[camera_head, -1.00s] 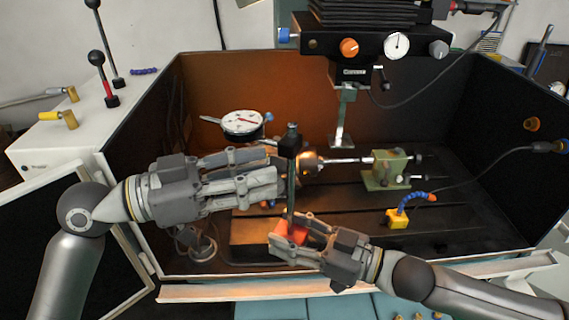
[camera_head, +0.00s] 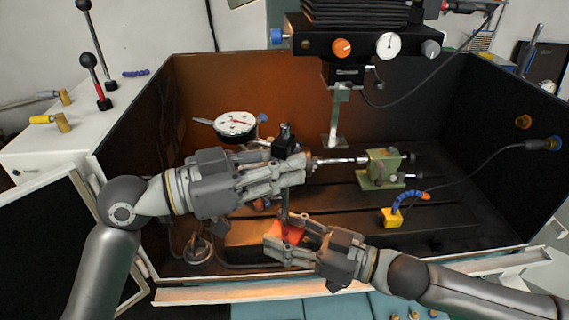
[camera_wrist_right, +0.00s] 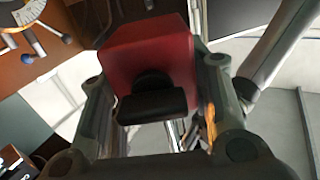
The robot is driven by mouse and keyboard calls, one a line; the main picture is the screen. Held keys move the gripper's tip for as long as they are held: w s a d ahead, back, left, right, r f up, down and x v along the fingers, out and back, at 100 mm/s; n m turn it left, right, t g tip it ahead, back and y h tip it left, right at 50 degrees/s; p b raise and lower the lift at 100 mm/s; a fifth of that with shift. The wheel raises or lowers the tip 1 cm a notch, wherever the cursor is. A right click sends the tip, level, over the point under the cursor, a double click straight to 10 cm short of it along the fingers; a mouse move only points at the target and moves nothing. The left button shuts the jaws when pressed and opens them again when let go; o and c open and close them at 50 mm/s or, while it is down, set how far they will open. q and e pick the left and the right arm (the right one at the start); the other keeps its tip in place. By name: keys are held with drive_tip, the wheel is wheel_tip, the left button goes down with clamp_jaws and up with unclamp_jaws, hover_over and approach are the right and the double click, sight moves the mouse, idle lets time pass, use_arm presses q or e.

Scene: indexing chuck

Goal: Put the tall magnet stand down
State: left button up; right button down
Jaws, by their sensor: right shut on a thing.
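The tall magnet stand has a red block base (camera_head: 284,232), a thin dark upright post (camera_head: 285,205) and a black clamp near its top. It stands upright near the front of the machine bed. My right gripper (camera_head: 285,240) is shut on the red base, which also fills the middle of the right wrist view (camera_wrist_right: 150,60) between the fingers. Whether the base touches the bed is hidden by the fingers. My left gripper (camera_head: 296,170) is at the upper post, its fingers across the front of it. Whether its fingers are closed on the post cannot be made out.
A white dial gauge (camera_head: 236,123) is behind my left gripper. A green block (camera_head: 384,168) holds the end of a shaft on the bed. A yellow block with a blue hose (camera_head: 391,217) stands right of my right gripper. The spindle head (camera_head: 343,75) hangs above.

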drive_tip(key=shift+r, duration=0.25)
drive_tip(key=c, duration=1)
unclamp_jaws()
drive_tip(key=o, duration=0.3)
drive_tip(key=shift+f, duration=0.1)
drive_tip(key=shift+d+f, duration=0.1)
